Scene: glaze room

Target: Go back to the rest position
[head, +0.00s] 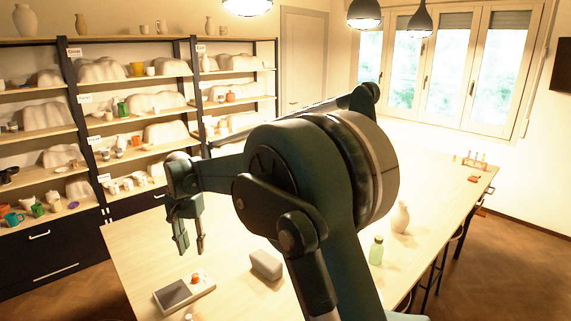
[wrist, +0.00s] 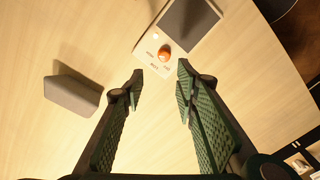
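My gripper (head: 190,247) hangs above the table, fingers pointing down, toward the left side of the head view. In the wrist view my gripper (wrist: 160,75) shows its two green padded fingers apart, with nothing between them. It is open and empty. Below it on the wooden table (head: 135,255) lies a white device (head: 205,284) with a dark panel and an orange knob. The device also shows in the wrist view (wrist: 143,44), just beyond the fingertips. My arm hides part of the table's middle in the head view.
A grey block (head: 266,265) lies on the table right of the device. A green bottle (head: 376,251) and a pale vase (head: 400,217) stand farther right. A small rack (head: 474,163) is at the far end. Shelves of pottery (head: 135,125) line the left wall. The table's left part looks clear.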

